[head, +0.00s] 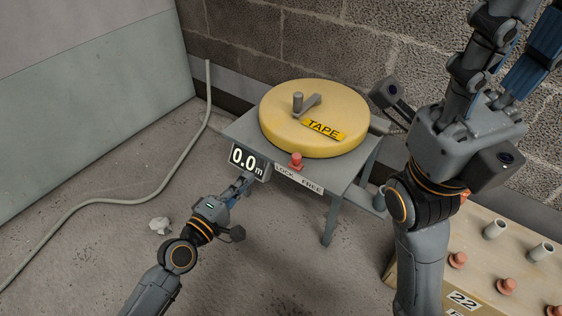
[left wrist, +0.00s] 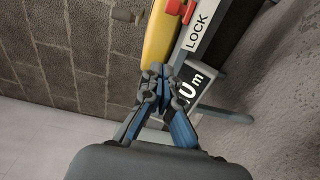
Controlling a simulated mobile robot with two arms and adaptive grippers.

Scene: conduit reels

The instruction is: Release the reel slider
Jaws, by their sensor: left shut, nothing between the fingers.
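The red slider knob (head: 296,160) stands on the front edge of the grey reel stand, above the LOCK FREE label (head: 299,179). The yellow tape reel (head: 312,118) with a grey crank lies on the stand. My left gripper (head: 247,179) is shut and empty, close to the 0.0 m display (head: 246,160) and left of the knob. Its closed fingertips (left wrist: 160,72) show in the wrist view. My right gripper (head: 520,40) is raised at upper right, partly out of frame.
A wooden box (head: 479,226) with several red knobs and pale tubes stands at lower right, partly behind my right arm. A grey hose (head: 150,197) runs along the floor at left. A crumpled white scrap (head: 159,225) lies on the floor. A block wall stands behind the stand.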

